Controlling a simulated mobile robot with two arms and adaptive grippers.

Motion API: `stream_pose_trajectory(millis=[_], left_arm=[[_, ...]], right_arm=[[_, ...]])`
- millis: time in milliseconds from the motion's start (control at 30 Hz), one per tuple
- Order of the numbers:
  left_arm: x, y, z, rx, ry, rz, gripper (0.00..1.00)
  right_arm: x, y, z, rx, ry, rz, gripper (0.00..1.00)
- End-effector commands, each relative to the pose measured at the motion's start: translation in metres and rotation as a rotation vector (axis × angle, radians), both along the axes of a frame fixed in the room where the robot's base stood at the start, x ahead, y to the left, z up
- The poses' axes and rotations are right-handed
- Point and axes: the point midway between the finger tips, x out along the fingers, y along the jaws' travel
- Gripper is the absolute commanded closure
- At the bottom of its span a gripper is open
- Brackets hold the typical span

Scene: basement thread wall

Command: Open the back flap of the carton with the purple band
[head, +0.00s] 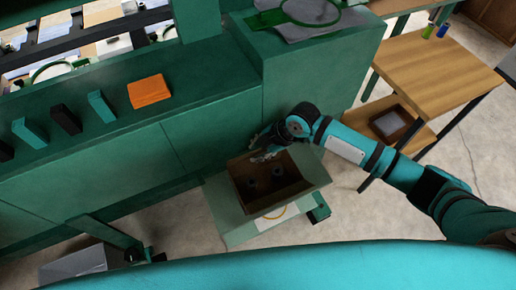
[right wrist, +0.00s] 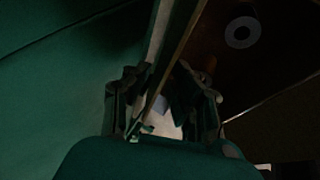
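A carton (head: 253,199) with a brown inside stands below the green wall unit, with its top open towards me. Two dark round items lie in it. No purple band can be made out. My right gripper (head: 267,145) is at the carton's far edge. In the right wrist view the right gripper (right wrist: 164,100) has its fingers apart, one on each side of a thin upright panel edge (right wrist: 178,50). I cannot tell whether they touch it, or whether it is the back flap. My left gripper is not in view.
The green wall unit (head: 210,125) rises close behind the carton, with an orange block (head: 149,91) and several teal and dark blocks on its ledge. A wooden table (head: 440,68) stands at the right, with a brown box (head: 391,123) on its lower shelf. Floor shows between.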

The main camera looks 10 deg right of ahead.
Motion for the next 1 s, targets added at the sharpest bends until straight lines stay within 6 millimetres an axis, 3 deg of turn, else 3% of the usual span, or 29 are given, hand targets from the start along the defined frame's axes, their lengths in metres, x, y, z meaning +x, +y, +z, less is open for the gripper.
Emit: stream_pose_trajectory(millis=[33, 167, 467, 800, 1000], left_arm=[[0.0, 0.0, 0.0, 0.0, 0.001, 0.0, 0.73], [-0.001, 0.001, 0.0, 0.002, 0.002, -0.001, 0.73], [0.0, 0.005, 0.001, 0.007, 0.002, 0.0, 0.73], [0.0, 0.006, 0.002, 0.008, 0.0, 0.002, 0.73], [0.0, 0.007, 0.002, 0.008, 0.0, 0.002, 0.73]], right_arm=[[0.0, 0.0, 0.0, 0.0, 0.0, 0.0, 0.85], [0.0, 0.0, 0.0, 0.0, 0.0, 0.0, 1.0], [0.002, 0.0, 0.001, -0.003, 0.011, -0.001, 1.0], [0.014, 0.004, 0.003, -0.069, 0.218, -0.001, 1.0], [0.014, 0.004, 0.003, -0.075, 0.239, 0.0, 1.0]])
